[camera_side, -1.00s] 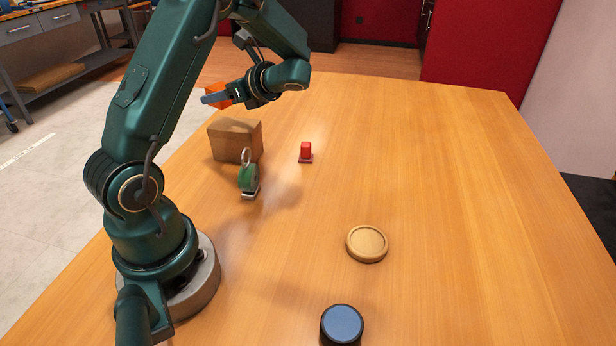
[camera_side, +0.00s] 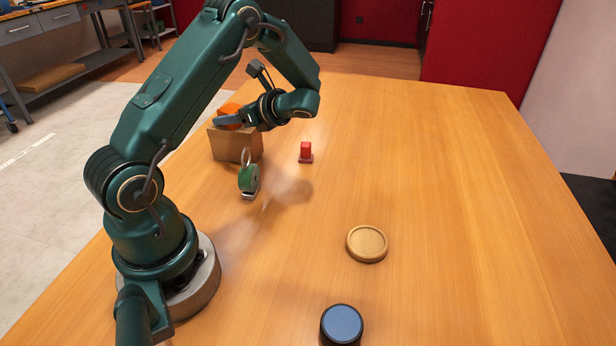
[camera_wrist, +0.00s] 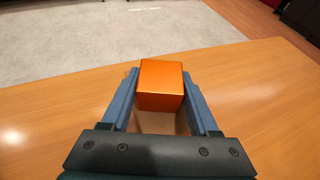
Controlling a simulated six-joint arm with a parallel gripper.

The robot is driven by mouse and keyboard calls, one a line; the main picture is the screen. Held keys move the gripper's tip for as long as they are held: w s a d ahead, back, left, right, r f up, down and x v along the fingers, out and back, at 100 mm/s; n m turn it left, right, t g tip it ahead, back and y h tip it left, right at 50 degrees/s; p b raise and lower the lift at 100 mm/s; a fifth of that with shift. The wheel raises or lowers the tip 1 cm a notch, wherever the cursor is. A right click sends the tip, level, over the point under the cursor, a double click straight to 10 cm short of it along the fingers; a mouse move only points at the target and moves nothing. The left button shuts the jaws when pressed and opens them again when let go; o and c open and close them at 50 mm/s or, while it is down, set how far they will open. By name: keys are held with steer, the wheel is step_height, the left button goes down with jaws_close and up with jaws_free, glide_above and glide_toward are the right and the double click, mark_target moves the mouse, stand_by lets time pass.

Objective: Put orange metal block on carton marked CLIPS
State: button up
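The orange metal block (camera_side: 229,108) is between the fingers of my gripper (camera_side: 228,121), over the top of the brown carton (camera_side: 236,146). In the wrist view the block (camera_wrist: 161,84) sits between the two blue fingers of my gripper (camera_wrist: 161,80), which appear shut on its sides. A strip of the carton's top (camera_wrist: 163,123) shows below the block there. The block is at or just above the carton's top; I cannot tell whether it touches. No CLIPS marking is readable on the carton in these views.
A green tape-like item with a ring (camera_side: 249,180) stands just in front of the carton. A small red object (camera_side: 306,152) is to its right. A round wooden dish (camera_side: 367,243) and a dark blue-topped cylinder (camera_side: 342,325) are nearer. The right of the table (camera_side: 480,190) is clear.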

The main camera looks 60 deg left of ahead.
steer(key=shift+o, duration=1.2)
steer(key=shift+r, duration=0.15)
steer(key=v, duration=1.1)
steer(key=s+d+r+n+t+h, duration=0.1)
steer(key=s+d+n+t+h, duration=0.2)
steer(key=d, duration=0.4)
steer(key=s+d+r+n+t+h, duration=0.1)
steer(key=s+d+n+t+h, duration=0.2)
steer(key=d+n+t+h, duration=0.1)
steer(key=s+d+r+n+t+h, duration=0.1)
steer(key=s+d+n+t+h, duration=0.2)
steer(key=d, duration=0.7)
steer(key=n+h, duration=0.2)
steer(key=n, duration=0.1)
steer(key=shift+s+r+n+t+h, duration=0.2)
steer(key=shift+s+n+t+h, duration=0.1)
